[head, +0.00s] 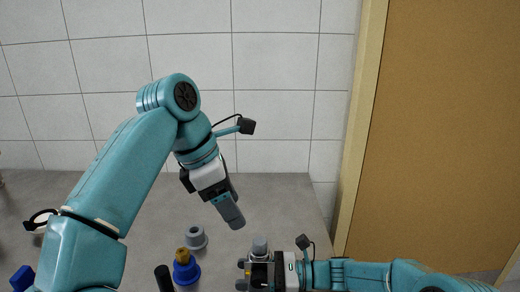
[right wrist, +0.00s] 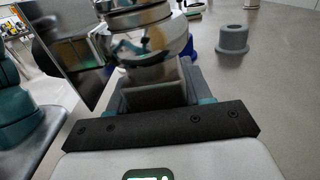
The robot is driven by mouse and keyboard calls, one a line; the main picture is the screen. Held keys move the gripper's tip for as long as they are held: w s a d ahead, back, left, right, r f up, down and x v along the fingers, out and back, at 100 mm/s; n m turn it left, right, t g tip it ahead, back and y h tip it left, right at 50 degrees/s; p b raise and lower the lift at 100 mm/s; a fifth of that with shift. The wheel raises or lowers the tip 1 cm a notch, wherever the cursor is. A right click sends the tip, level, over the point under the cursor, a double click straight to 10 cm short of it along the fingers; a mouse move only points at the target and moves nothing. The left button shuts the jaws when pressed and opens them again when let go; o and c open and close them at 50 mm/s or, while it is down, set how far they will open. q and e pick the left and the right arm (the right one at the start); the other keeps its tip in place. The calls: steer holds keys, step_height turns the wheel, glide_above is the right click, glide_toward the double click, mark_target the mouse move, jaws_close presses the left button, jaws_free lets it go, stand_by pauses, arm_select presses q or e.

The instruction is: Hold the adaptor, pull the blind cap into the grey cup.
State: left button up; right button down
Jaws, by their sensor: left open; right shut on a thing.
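My right gripper (head: 252,272) is shut on a silver metallic piece, which looks like the adaptor (head: 259,244). It also shows between the jaws in the right wrist view (right wrist: 145,22), blurred and partly cut off by the top edge. I cannot tell which part of it is the blind cap. My left gripper (head: 231,212) is open, points down and is apart from the metallic piece, above and to its left. The grey cup (head: 196,238) stands on the table left of the metallic piece; it also shows at the upper right of the right wrist view (right wrist: 232,40).
A blue round base with a brass-coloured top (head: 186,268) stands in front of the grey cup. A black cylinder (head: 164,279) and a blue block (head: 22,278) are further left. A tiled wall (head: 270,80) and a brown panel (head: 450,130) bound the grey table.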

mark_target(254, 242)
arm_select(q)
steer(key=x, duration=1.1)
steer(key=shift+d+f, duration=0.1)
steer(key=shift+f, duration=0.1)
arm_select(e)
steer(key=shift+f, duration=0.25)
arm_select(q)
jaws_close()
steer(key=shift+r, duration=3.65)
steer(key=shift+w, duration=0.1)
arm_select(e)
steer(key=c, duration=0.5)
jaws_free()
arm_select(q)
steer(key=shift+w, duration=0.1)
arm_select(e)
steer(key=o, duration=0.5)
steer(key=shift+w, duration=0.1)
steer(key=shift+r, duration=0.1)
